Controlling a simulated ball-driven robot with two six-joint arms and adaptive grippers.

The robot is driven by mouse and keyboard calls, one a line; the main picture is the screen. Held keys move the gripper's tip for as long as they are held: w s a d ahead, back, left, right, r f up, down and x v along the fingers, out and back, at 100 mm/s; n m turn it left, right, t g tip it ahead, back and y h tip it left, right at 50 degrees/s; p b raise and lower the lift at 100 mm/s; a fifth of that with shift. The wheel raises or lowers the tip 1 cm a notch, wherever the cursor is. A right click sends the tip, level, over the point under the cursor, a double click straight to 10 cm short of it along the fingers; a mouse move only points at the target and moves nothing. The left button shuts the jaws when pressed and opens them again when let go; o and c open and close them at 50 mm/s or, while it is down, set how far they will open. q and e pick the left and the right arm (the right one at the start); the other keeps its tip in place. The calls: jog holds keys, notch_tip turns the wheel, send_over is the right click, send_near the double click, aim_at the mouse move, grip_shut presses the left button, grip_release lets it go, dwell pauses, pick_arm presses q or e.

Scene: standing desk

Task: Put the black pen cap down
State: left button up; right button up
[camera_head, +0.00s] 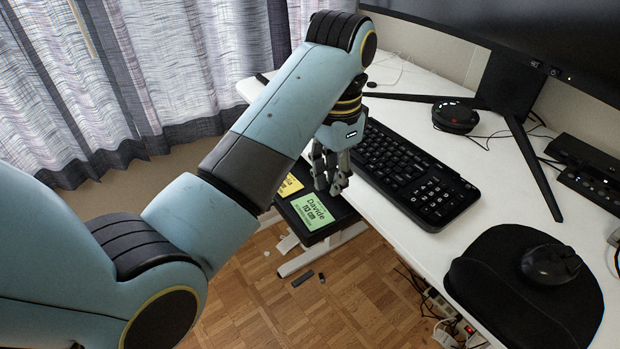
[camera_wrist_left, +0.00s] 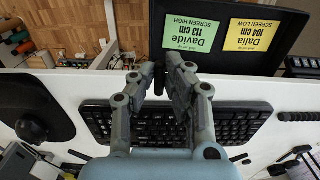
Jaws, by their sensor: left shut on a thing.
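My left gripper (camera_head: 332,188) reaches down past the near edge of the desk, beside the keyboard and over the black panel with notes. In the left wrist view its fingers (camera_wrist_left: 161,72) are nearly together. A small dark piece, the black pen cap (camera_wrist_left: 159,78), shows between the fingertips, and its outline is hard to make out. In the head view the cap cannot be told apart from the fingers. My right gripper is in neither view.
The black keyboard (camera_head: 408,172) lies on the white desk (camera_head: 395,211). A yellow note and a green note (camera_head: 311,212) lie on the black panel (camera_head: 336,207). A mouse (camera_head: 550,264) rests on a black pad. Small dark objects (camera_head: 302,278) lie on the wooden floor.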

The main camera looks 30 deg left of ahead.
pick_arm(q)
jog(key=p, duration=0.1)
send_over(298, 196)
jog(key=f, duration=0.6)
jog(key=shift+w, duration=0.2)
jog(key=shift+s+f, duration=0.1)
jog(key=shift+f, duration=1.9)
jog(key=o, duration=0.6)
jog(key=shift+f, duration=0.15)
jog(key=shift+o, duration=0.2)
notch_tip(298, 196, up, 12)
